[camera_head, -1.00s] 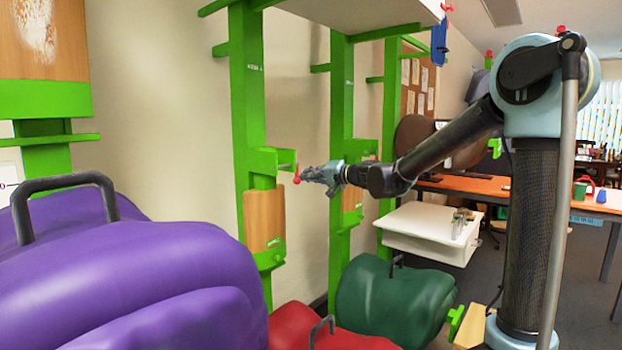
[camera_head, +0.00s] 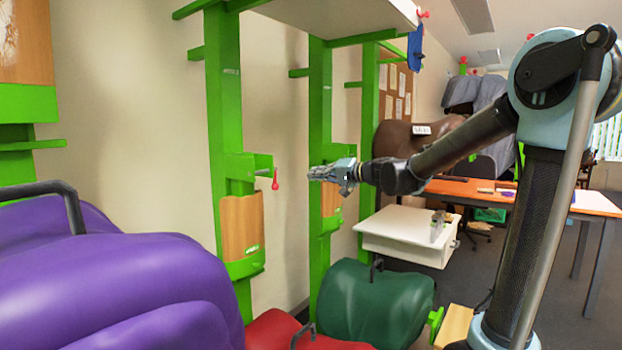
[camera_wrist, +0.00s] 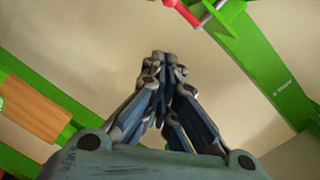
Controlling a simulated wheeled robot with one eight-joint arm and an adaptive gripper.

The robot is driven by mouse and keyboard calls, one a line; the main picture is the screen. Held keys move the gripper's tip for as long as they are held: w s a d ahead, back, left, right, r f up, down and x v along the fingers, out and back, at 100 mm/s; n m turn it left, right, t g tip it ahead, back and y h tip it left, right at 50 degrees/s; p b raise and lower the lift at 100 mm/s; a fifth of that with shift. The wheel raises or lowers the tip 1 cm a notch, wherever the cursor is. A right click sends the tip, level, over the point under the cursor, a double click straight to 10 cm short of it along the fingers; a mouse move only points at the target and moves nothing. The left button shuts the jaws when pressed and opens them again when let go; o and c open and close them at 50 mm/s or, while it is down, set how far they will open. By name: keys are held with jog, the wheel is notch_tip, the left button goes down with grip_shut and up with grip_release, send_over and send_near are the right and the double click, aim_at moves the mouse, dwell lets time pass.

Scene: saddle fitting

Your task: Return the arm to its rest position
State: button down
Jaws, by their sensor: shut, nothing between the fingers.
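My gripper (camera_head: 318,174) is at the end of my outstretched arm, in the middle of the head view. It is shut and empty, and points left toward the green wall posts. In the wrist view its fingers (camera_wrist: 162,58) meet at the tips. A red-tipped peg (camera_head: 275,180) on the nearer green post (camera_head: 226,110) lies to the left of the gripper, apart from it. The red piece also shows at the top of the wrist view (camera_wrist: 182,12).
A purple saddle (camera_head: 120,280) fills the lower left. A green saddle (camera_head: 375,305) and a red one (camera_head: 275,330) lie low in front. A white drawer unit (camera_head: 410,236) stands below my arm. An orange-topped desk (camera_head: 480,192) is behind, with open floor at right.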

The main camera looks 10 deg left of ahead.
jog(key=s+d+f+g+h, duration=0.1)
jog(key=s+d+f+h, duration=0.4)
jog(key=s+d+f, duration=0.5)
jog(key=s+d+f+m+g+h, duration=0.1)
jog(key=s+d+f+h, duration=0.4)
jog(key=s+d+f, duration=0.5)
jog(key=s+d+f+g+h, duration=0.1)
jog(key=s+d+f+h, duration=0.4)
jog(key=d, duration=1.8)
jog(key=s+f, duration=0.5)
jog(key=f, duration=0.2)
jog(key=shift+d+h, duration=0.2)
jog(key=shift+h, duration=0.1)
jog(key=shift+s, duration=0.1)
